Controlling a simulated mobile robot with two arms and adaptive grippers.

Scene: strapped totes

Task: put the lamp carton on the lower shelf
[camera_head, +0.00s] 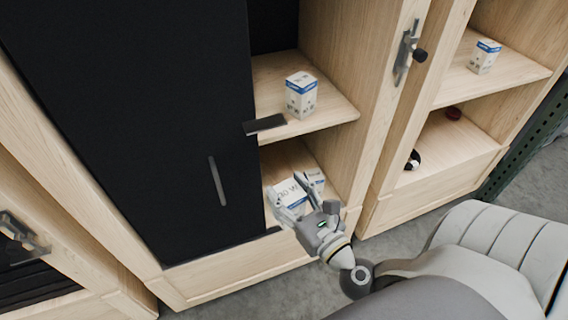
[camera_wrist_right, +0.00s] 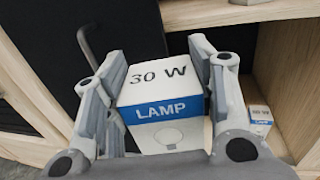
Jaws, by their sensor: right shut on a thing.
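A white lamp carton with a blue band (camera_wrist_right: 166,102), marked "30 W" and "LAMP", is between the fingers of my right gripper (camera_wrist_right: 158,92). In the head view my right gripper (camera_head: 300,190) reaches into the lower compartment and is shut on this carton (camera_head: 290,196). I cannot tell whether the carton touches the lower shelf board. A second lamp carton (camera_wrist_right: 260,118) stands beyond the right finger in the wrist view; part of it shows beside the gripper in the head view (camera_head: 317,179). The lower shelf (camera_head: 284,156) is partly hidden by my gripper. My left gripper is out of view.
Another carton (camera_head: 300,95) stands on the upper shelf (camera_head: 334,112), near a dark flat piece (camera_head: 265,124) at its edge. A black sliding panel (camera_head: 130,120) closes the cabinet's left side.

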